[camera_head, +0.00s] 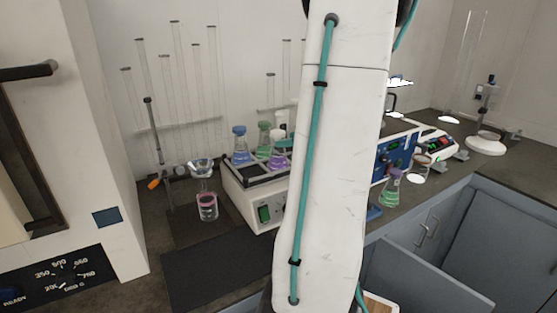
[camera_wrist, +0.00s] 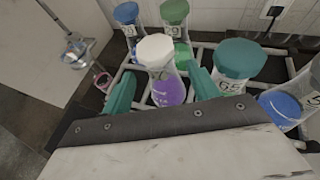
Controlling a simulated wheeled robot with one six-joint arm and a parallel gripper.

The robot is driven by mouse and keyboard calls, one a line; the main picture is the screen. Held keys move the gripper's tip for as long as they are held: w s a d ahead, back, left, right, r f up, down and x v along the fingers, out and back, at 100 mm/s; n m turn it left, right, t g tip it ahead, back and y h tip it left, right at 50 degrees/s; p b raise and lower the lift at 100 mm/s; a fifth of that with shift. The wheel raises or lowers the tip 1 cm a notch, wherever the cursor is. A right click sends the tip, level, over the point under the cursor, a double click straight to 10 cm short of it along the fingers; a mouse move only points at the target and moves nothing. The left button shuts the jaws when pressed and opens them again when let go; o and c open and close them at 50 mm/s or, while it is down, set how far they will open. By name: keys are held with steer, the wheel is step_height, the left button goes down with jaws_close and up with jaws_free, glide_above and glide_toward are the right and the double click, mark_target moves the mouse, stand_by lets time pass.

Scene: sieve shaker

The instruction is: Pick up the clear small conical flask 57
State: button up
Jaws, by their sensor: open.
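My gripper (camera_wrist: 162,88) shows in the wrist view with its two teal fingers apart and nothing held. Between and just beyond the fingertips stands a conical flask (camera_wrist: 168,92) with purple liquid and a white cap. Its label is too small to read surely, so I cannot tell whether it is flask 57. It stands upright in a wire rack. No flask's label reads clearly as 57.
Close by in the rack are a blue-capped flask (camera_wrist: 128,30), a green-capped flask (camera_wrist: 175,38), a teal-capped flask (camera_wrist: 233,65) and a blue-liquid flask (camera_wrist: 285,105) at right. The shaker (camera_head: 262,208) stands on the dark bench. A green-liquid flask (camera_head: 389,193) stands right of my arm.

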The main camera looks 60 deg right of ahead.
mark_target(273, 145)
steer(key=shift+f, duration=0.3)
steer(key=x, duration=0.7)
steer(key=shift+w+f, duration=0.2)
steer(key=shift+f, duration=0.1)
steer(key=c, duration=1.1)
